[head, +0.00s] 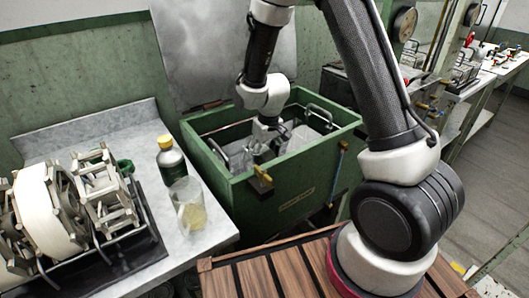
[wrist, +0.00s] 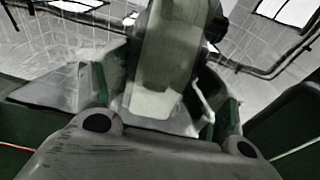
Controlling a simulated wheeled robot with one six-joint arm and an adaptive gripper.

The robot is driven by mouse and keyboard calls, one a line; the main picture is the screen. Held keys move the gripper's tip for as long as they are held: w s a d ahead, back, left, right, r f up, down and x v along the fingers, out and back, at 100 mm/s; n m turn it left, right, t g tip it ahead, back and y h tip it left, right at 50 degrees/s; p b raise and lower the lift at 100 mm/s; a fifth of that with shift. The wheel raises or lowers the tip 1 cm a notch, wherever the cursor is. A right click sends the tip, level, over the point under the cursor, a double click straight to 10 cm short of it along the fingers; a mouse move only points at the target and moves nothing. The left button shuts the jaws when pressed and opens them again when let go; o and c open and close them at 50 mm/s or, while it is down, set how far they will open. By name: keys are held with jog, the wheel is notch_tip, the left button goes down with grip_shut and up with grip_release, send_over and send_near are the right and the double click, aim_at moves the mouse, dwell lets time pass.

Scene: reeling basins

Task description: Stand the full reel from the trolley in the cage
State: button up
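My gripper (head: 268,135) points down into the green chest (head: 292,190), whose lid stands open. Inside are a wire cage (head: 318,118) with raised handles and pale grey shapes that I cannot tell apart. In the wrist view my two fingers (wrist: 165,105) stand on either side of a broad, pale grey-green piece (wrist: 172,45) with a whitish lower end. I cannot tell whether they press on it, or whether it is part of a reel. A reel wound in white (head: 45,212) stands on the left bench, beside a bare open-framed reel (head: 104,190).
The grey bench (head: 215,228) also holds a dark bottle with a yellow cap (head: 170,155) and a clear jug (head: 188,205) near the chest. A wooden slatted surface (head: 235,280) lies in front. Benches with equipment (head: 470,85) run along the right.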

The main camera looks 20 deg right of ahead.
jog(key=shift+o, duration=0.2)
notch_tip(320, 180, up, 12)
jog(key=s, duration=0.1)
jog(key=shift+s+d, duration=0.25)
jog(key=shift+s, duration=0.1)
jog(key=shift+f, duration=0.1)
dwell(0.3)
jog(key=s+d+r+m+t, duration=0.1)
jog(key=s+d+r, duration=0.3)
jog(key=s+r, duration=0.2)
jog(key=s+d+r+m+t, duration=0.1)
jog(key=s+d+r, duration=0.4)
jog(key=s, duration=0.5)
jog(key=s+d+r+m, duration=0.1)
jog(key=s+d+r, duration=0.4)
jog(key=s, duration=0.3)
jog(key=shift+s+d+r+m+t, duration=0.15)
jog(key=shift+s+r+m+t, duration=0.2)
jog(key=shift+r, duration=0.5)
